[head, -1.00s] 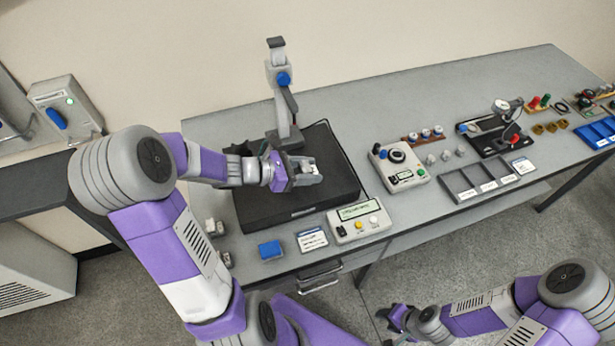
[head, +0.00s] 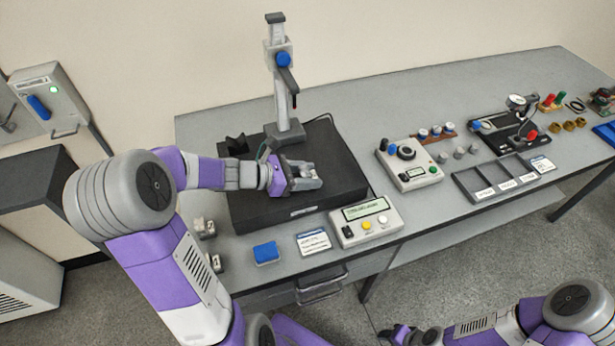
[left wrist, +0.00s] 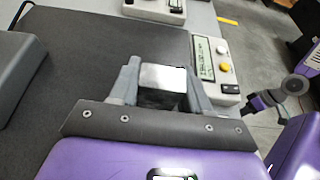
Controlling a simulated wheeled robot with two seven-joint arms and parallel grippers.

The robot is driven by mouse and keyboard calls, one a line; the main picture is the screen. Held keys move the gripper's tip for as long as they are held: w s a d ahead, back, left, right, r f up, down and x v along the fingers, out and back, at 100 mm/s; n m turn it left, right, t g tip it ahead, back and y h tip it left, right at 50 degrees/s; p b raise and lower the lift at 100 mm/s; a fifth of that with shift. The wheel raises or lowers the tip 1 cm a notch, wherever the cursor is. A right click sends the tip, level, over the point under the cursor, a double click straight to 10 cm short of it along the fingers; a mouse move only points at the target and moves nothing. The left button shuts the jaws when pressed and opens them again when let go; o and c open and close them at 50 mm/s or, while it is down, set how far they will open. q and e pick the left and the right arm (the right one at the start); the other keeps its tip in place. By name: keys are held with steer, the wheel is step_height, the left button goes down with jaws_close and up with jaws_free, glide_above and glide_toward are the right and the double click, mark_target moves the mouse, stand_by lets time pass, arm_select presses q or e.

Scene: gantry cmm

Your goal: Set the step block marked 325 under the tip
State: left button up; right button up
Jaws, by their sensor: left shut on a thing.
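My left gripper (head: 306,178) is over the black plate (head: 340,160) of the height gauge stand, in front of its column (head: 282,95). It is shut on a metal step block, which shows in the left wrist view (left wrist: 163,78) as a bright-topped block between the two fingers. No number can be read on the block. The tip (head: 294,100) hangs from the stand's arm behind and above the gripper. My right gripper (head: 398,334) is low at the bottom edge, away from the bench; its fingers are too small to judge.
A display box (head: 365,222) with yellow and white buttons stands at the plate's front right. A blue pad (head: 266,253) and a card (head: 313,242) lie in front. Several small blocks (head: 205,228) stand left of the plate. A dark V-shaped piece (head: 237,145) sits on the plate's back left.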

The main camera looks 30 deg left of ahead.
arm_select(q)
steer(key=shift+w+a+f+p, duration=0.1)
steer(key=shift+w+a+p, duration=0.2)
steer(key=shift+w+a, duration=1.05)
steer(key=shift+w+a+p, duration=0.35)
steer(key=shift+w+a, duration=0.05)
steer(key=shift+a, duration=0.2)
steer(key=shift+w+a+p, duration=0.3)
steer(key=shift+w+a, duration=0.1)
steer(key=shift+a, duration=0.2)
steer(key=shift+f, duration=0.5)
steer(key=o, duration=1.3)
steer(key=shift+o, duration=0.2)
steer(key=shift+p+v, duration=0.65)
steer(key=shift+v, duration=3.15)
